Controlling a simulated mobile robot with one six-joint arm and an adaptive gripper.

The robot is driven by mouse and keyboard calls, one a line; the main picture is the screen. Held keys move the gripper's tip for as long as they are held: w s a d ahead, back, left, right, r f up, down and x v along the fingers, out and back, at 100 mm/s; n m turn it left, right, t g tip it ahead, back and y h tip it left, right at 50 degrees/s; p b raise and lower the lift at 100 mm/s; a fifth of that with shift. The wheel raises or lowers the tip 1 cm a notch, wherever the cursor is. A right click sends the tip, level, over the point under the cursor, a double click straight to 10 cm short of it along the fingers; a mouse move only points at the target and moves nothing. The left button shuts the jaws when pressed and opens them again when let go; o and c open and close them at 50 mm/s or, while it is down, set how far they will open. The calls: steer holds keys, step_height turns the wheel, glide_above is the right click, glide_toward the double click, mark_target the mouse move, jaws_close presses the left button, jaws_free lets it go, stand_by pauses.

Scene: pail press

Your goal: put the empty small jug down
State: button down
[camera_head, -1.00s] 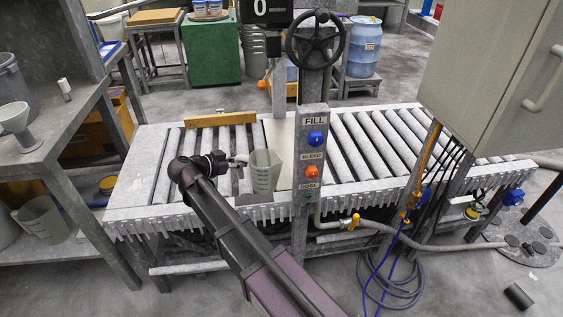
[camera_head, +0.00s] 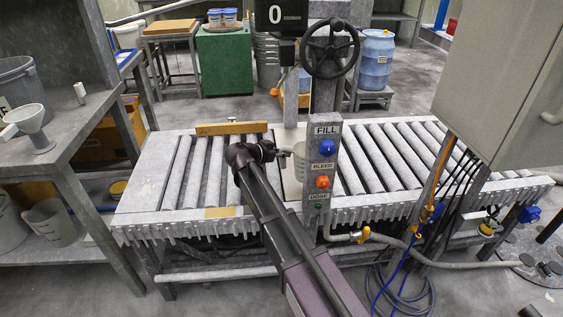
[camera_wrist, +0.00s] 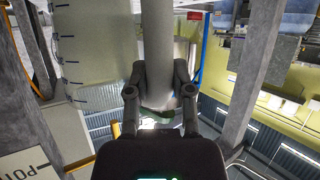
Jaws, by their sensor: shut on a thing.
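The small jug (camera_head: 299,160) is a pale translucent vessel, partly hidden behind the control post in the head view. My gripper (camera_head: 276,152) is at its left side. In the wrist view the jug (camera_wrist: 95,45) shows dark graduation marks on its wall. There my gripper (camera_wrist: 160,98) is shut on the jug's upright grey handle. The jug looks upright. Its base is hidden, so I cannot tell whether it touches the surface below. I cannot see inside it.
The roller conveyor (camera_head: 180,175) has free rollers at left. A yellow bar (camera_head: 232,128) lies at its back edge. A grey cabinet (camera_head: 510,80) hangs at right.

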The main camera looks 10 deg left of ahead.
mark_target(283, 160)
steer(key=shift+f, duration=0.1)
stand_by(0.3)
steer(key=shift+f+b, duration=1.65)
steer(key=shift+b, duration=0.1)
steer(key=shift+f, duration=0.15)
steer(key=c, duration=0.5)
jaws_free()
